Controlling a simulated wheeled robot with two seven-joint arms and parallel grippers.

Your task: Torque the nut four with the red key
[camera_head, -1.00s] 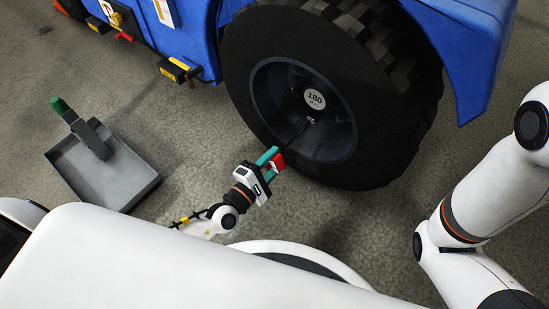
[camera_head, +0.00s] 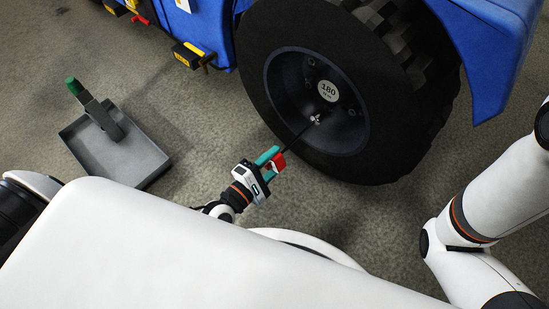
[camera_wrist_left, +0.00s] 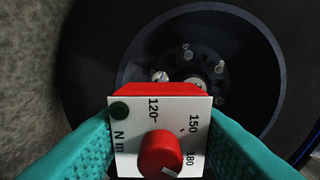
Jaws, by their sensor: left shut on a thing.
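The red key (camera_head: 279,161) is a torque wrench with a red body and a thin dark shaft. My left gripper (camera_head: 268,158) is shut on its red body, with a teal finger on either side. The shaft reaches up to a shiny nut (camera_head: 316,119) low on the wheel hub (camera_head: 318,140); I cannot tell whether it is seated. Several nuts (camera_wrist_left: 188,51) show on the hub behind. My right gripper is out of view.
A round label (camera_head: 328,90) on the hub reads 180. The black tire (camera_head: 262,75) belongs to a blue vehicle (camera_head: 490,60). A grey tray (camera_head: 140,165) with a green-topped tool (camera_head: 97,105) lies on the floor at left. My right arm is at the right edge.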

